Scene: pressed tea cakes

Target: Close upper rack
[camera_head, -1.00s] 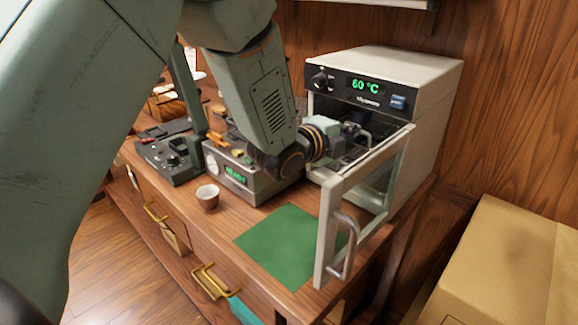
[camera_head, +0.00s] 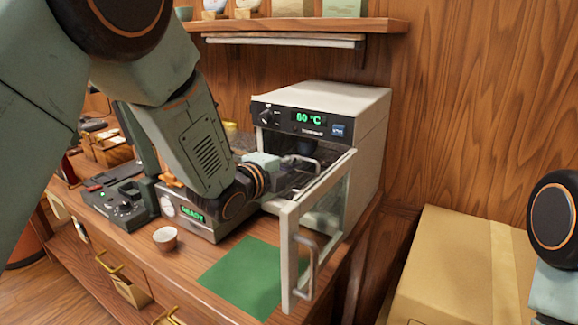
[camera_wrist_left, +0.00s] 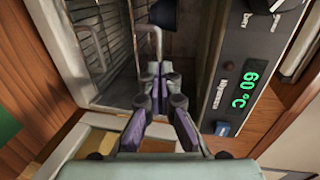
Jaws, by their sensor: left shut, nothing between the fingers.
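The drying oven (camera_head: 345,105) is white with a black panel reading 60 °C, and it stands on the wooden counter. Its glass door (camera_head: 290,245) is swung open towards the front. A bent metal handle (camera_head: 303,162) shows in the oven's mouth; in the left wrist view the bent rod (camera_wrist_left: 152,38) rises just beyond my fingertips. My left gripper (camera_wrist_left: 160,72) is shut and empty at the oven opening. I cannot tell whether it touches the rod. Wire racks (camera_wrist_left: 88,35) show inside at left; how far the upper rack sticks out is unclear. My right gripper is out of view.
A device reading READY (camera_head: 190,222) stands left of the oven, with a small cup (camera_head: 165,238) in front. A green mat (camera_head: 243,278) lies before the oven, partly behind the door. A cardboard box (camera_head: 460,265) stands at right. A wall shelf (camera_head: 300,25) hangs above.

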